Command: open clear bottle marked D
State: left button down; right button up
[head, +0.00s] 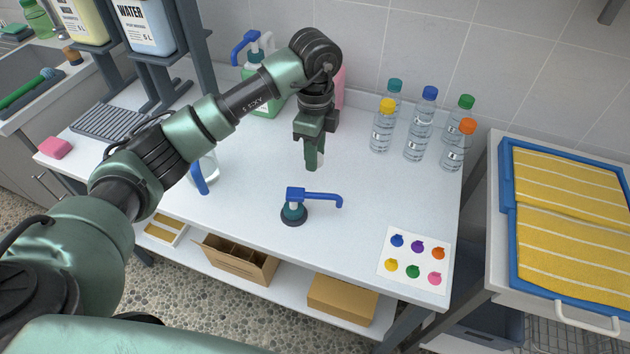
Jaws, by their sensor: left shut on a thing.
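Several clear bottles stand in a group at the back right of the white counter. Their caps are teal (395,88), yellow (383,130), blue (418,130), green (465,103) and orange (456,150). No letter D can be read on any of them. My left gripper (312,164) points down over the middle of the counter, left of the bottles and apart from them. It is shut on a small pale thing, mostly hidden by the fingers. My right gripper is not in view.
A blue pump head with a teal collar (293,213) stands on the counter, front middle. A card with coloured spots (415,262) lies front right. Behind my arm are a green pump bottle (262,103) and a pink container (340,88). Yellow towels (575,240) lie right.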

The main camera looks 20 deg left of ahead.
aim_at(315, 191)
pick_arm(q)
notch_tip(315, 191, down, 10)
jog(key=shift+r+p, duration=0.25)
jog(key=shift+p, duration=0.1)
jog(key=shift+f, duration=0.2)
jog(key=shift+f, duration=0.1)
jog(key=shift+f, duration=0.1)
jog(key=c, duration=1)
grip_release()
